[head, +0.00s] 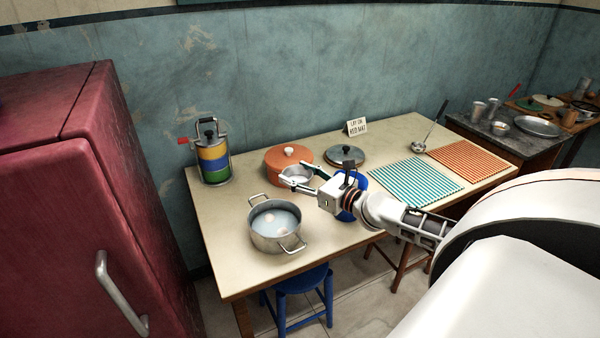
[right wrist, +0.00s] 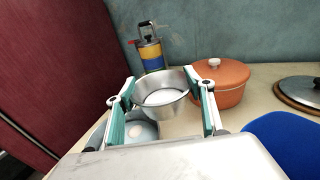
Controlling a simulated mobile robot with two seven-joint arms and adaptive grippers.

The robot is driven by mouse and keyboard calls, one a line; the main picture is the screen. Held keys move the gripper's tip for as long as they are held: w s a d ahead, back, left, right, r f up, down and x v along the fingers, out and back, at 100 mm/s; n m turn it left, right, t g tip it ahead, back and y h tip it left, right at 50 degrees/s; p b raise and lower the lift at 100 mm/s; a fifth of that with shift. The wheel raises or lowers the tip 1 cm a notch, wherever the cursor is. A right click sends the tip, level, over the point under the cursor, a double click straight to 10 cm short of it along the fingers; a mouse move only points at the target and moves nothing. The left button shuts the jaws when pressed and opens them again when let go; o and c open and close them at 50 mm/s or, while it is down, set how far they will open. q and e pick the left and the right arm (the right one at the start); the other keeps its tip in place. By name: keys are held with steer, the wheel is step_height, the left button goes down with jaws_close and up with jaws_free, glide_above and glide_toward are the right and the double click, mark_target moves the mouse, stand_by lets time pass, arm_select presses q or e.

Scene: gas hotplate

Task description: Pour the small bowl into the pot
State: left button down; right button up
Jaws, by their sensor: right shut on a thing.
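The small metal bowl (head: 298,173) is held between the fingers of my right gripper (head: 294,180), above the table and up and to the right of the pot. In the right wrist view the bowl (right wrist: 163,104) looks roughly upright, with something whitish inside. Both fingers (right wrist: 167,97) close on its sides. The metal pot (head: 259,240) has two side handles and stands near the table's front left. It holds pale liquid with a few round pale things in it. In the right wrist view the pot (right wrist: 149,131) is partly hidden behind the bowl and gripper. My left gripper is out of view.
An orange lidded pot (head: 275,162) and a dark lid (head: 344,156) stand behind. A striped tiffin carrier (head: 212,160) is at the back left. Teal (head: 416,182) and orange (head: 467,160) mats lie right. A red fridge (head: 75,220) stands left. A blue stool (head: 302,284) is in front.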

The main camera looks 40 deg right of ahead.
steer(key=shift+w+d+r, duration=0.15)
steer(key=shift+w+d, duration=0.05)
steer(key=shift+d, duration=0.25)
steer(key=shift+w+d+r, duration=0.1)
steer(key=shift+w+d, duration=0.05)
steer(key=shift+d, duration=0.25)
steer(key=shift+s+a+f+n, duration=0.1)
steer(key=shift+a+n, duration=0.35)
steer(key=shift+n, duration=0.45)
steer(key=a+n, duration=0.1)
steer(key=n, duration=0.1)
steer(key=shift+s+a+f+n, duration=0.1)
steer(key=shift+a+n, duration=0.1)
steer(key=shift+n, duration=0.1)
steer(key=n, duration=0.1)
steer(key=a+n+p, duration=0.1)
steer(key=n, duration=0.1)
steer(key=shift+s+a+f+h, duration=0.1)
steer(key=shift+a+f+h, duration=0.1)
steer(key=shift+h, duration=0.1)
steer(key=a+n, duration=0.1)
steer(key=n, duration=0.1)
steer(key=a+f+n+p, duration=0.1)
steer(key=n, duration=0.1)
steer(key=shift+s, duration=0.2)
steer(key=shift+a+r+p, duration=0.1)
steer(key=shift+p, duration=0.35)
steer(key=shift+a+n, duration=0.15)
steer(key=shift+n, duration=0.35)
